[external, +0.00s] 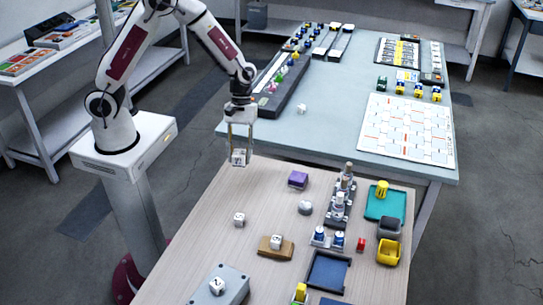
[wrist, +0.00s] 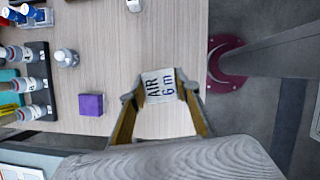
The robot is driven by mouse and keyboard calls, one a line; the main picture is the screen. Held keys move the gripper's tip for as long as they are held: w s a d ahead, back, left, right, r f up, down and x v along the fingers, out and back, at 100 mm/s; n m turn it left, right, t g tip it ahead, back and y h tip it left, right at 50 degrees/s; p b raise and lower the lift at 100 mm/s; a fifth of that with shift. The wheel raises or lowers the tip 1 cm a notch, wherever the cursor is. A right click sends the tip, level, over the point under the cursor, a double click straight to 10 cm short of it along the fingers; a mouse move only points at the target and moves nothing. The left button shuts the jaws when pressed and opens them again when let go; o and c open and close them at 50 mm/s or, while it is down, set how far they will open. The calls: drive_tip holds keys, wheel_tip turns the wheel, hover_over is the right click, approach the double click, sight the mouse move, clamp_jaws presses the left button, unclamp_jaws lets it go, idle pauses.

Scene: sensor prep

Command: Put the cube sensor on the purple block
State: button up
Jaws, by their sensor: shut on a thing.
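A white cube sensor (wrist: 160,87) with dark lettering, "AIR 6 m", is between the fingers of my gripper (wrist: 160,100) in the wrist view. In the external view my gripper (external: 239,155) points down with the white cube (external: 238,157) at its fingertips, above the far left part of the wooden table. The purple block (external: 298,180) lies on the table to the right of my gripper. In the wrist view the purple block (wrist: 91,105) is to the left of the held cube, apart from it, with its top bare.
A grey-white round item (external: 305,208) sits near the purple block. A rack of bottles (external: 341,205) stands right of it.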

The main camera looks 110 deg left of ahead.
drive_tip(key=w+a+n, duration=0.2)
drive_tip(key=w+a, duration=0.1)
drive_tip(key=w, duration=0.9)
wheel_tip(320, 180, up, 5)
drive_tip(key=n+t+y, duration=0.1)
drive_tip(key=n+t, duration=0.1)
drive_tip(key=n, duration=0.2)
hover_over(300, 179)
drive_tip(key=a, duration=0.1)
drive_tip(key=shift+s+f+n, duration=0.2)
drive_tip(key=shift+s+n, duration=0.1)
drive_tip(key=shift+s, duration=0.2)
drive_tip(key=shift+f, duration=0.1)
drive_tip(key=shift+f, duration=3.05)
drive_tip(key=shift+f, duration=1.85)
drive_tip(key=shift+f, duration=0.2)
